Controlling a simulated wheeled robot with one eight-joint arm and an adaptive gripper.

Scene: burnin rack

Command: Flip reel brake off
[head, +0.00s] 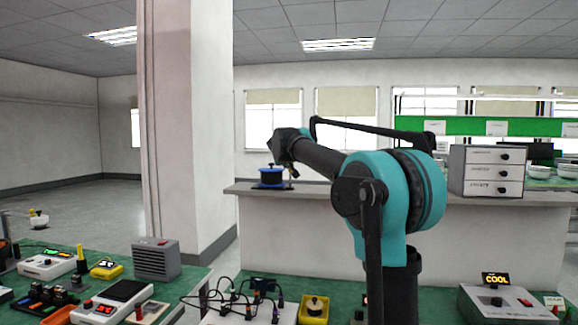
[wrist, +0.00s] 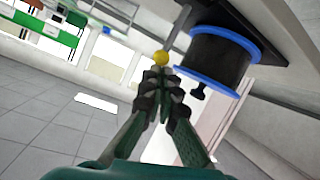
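The reel (head: 271,177) is a dark spool with blue flanges, on the far counter in the head view. In the wrist view the reel (wrist: 217,58) is right of the fingertips, on a dark base, with a small black knob (wrist: 198,91) on its near side. A yellow ball (wrist: 161,58) sits at the end of a thin grey lever (wrist: 178,38) beside the reel. My gripper (wrist: 160,78) has its fingers together, with the tips right by the yellow ball. I cannot tell whether they touch it. In the head view the fingers are too small to make out.
The counter (head: 330,193) also bears a grey drawer unit (head: 486,171) at the right. A white pillar (head: 190,120) stands left of the counter. Green-topped benches in front hold several devices, including a grey heater-like box (head: 156,260) and a box with a COOL display (head: 496,280).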

